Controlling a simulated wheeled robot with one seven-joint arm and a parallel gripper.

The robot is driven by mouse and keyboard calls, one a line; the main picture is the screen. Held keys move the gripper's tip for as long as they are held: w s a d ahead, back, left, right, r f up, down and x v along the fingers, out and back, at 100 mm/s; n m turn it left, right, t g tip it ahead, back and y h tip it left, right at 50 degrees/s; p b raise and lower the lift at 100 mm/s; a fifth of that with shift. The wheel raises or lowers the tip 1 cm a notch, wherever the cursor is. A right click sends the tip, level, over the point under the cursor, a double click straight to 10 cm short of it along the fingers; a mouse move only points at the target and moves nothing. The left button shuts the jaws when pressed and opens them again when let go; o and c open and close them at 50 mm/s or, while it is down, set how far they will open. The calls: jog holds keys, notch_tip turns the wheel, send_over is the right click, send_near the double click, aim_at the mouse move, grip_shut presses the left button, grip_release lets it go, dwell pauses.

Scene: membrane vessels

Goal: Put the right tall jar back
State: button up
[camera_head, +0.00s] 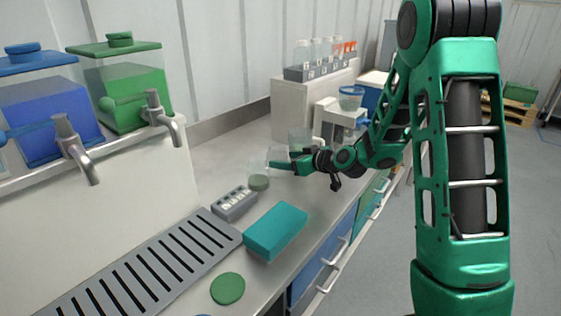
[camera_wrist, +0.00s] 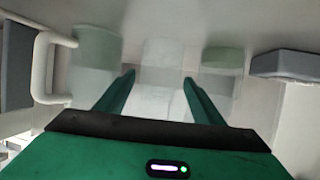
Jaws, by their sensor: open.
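My gripper (camera_head: 283,161) is low over the bench and points toward the wall. In the wrist view its two green fingers (camera_wrist: 158,82) are spread apart. A clear, pale jar (camera_wrist: 161,52) stands between and beyond the fingertips; contact is not visible. In the head view a clear jar (camera_head: 277,153) shows at the fingers, partly hidden by them. Nearer stands a clear jar with a green base (camera_head: 259,182). Behind the gripper is another greenish clear jar (camera_head: 299,138). I cannot tell which one is the right tall jar.
A grey slotted rack (camera_head: 234,204), a teal box (camera_head: 276,231) and a green disc (camera_head: 228,289) lie nearer on the bench. A white stand with a blue-topped cup (camera_head: 351,98) is beyond the gripper. Tanks with taps (camera_head: 125,95) stand at left.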

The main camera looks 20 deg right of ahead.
jog(key=v, duration=0.7)
jog(key=shift+s, duration=0.2)
jog(key=shift+s+r, duration=0.1)
jog(key=s+d+g, duration=0.1)
jog(key=s, duration=0.2)
jog(key=s+d+f+g+h, duration=0.1)
jog(key=s, duration=0.2)
jog(key=s+d+m+g, duration=0.1)
jog(key=s, duration=0.1)
jog(key=shift+s+f+g+h, duration=0.3)
jog(key=shift+s+g+h, duration=0.1)
jog(key=s+d+r+m+g+h, duration=0.1)
jog(key=s+d+m+g, duration=0.1)
jog(key=s, duration=0.8)
jog(key=s+d+m+g+h, duration=0.1)
jog(key=s+d+m+g, duration=0.2)
jog(key=s, duration=0.8)
jog(key=s+d+r+m+g+h, duration=0.1)
jog(key=s+d+m, duration=0.4)
jog(key=s, duration=0.5)
jog(key=shift+s+r+m+g+h, duration=0.15)
jog(key=shift+r+m+g+h, duration=0.25)
jog(key=shift+g, duration=0.8)
jog(key=shift+d+f, duration=0.1)
